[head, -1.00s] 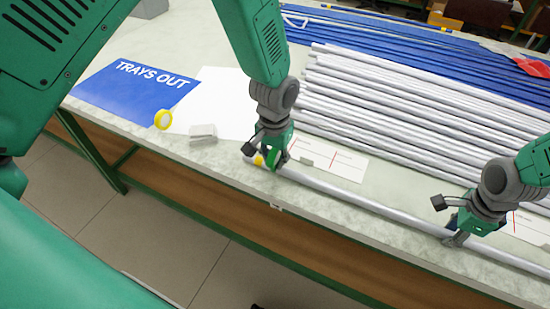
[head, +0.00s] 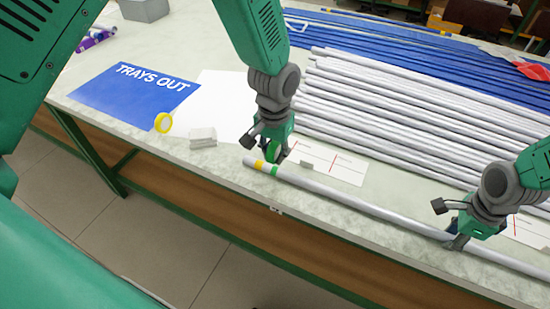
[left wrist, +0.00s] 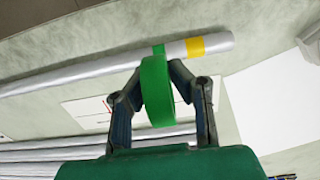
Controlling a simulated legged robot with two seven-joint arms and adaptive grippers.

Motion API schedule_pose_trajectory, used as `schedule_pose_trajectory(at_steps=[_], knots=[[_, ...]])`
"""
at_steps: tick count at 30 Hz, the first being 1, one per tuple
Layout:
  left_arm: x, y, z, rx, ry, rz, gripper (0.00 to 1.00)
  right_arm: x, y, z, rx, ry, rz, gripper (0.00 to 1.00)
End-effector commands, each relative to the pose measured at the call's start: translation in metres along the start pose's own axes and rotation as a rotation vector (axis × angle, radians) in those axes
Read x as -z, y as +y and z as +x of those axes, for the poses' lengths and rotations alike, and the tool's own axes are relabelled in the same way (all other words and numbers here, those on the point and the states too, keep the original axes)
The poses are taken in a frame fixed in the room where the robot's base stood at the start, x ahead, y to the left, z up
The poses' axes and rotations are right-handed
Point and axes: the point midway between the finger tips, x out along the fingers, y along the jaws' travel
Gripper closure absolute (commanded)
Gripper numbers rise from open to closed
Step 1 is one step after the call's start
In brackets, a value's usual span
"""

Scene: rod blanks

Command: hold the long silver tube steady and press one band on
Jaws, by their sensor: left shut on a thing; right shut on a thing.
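The long silver tube (head: 350,200) lies along the table's front edge. Near its left end it carries a yellow band (head: 260,164) and, just to the right, a green band (head: 270,169). Both bands also show in the left wrist view, yellow (left wrist: 195,46) and green (left wrist: 158,50). My left gripper (head: 266,148) is shut on a green tape roll (left wrist: 157,92), just behind and above the tube. The roll overlaps the tube's edge in the left wrist view; I cannot tell whether they touch. My right gripper (head: 457,238) is shut on the tube further right.
A yellow tape roll (head: 163,122) and a small pale block (head: 203,137) lie left of my left gripper. A blue TRAYS OUT mat (head: 120,95) and white sheet (head: 225,105) lie behind them. Several silver tubes (head: 400,110) and blue rods (head: 390,55) fill the back right.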

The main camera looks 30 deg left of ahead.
Motion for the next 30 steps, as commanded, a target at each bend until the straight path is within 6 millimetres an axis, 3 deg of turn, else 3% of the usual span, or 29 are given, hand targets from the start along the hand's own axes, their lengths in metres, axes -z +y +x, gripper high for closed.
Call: schedule_pose_trajectory(at_steps=[15, 30], knots=[[0.000, 0.000, -0.034, -0.001, 0.002, 0.000, 1.00, 0.000, 0.000, 0.000, 0.000, 0.000, 0.000, 1.00], [0.000, 0.000, -0.036, -0.001, 0.001, 0.000, 1.00, 0.000, 0.000, 0.000, 0.000, 0.000, 0.000, 1.00]])
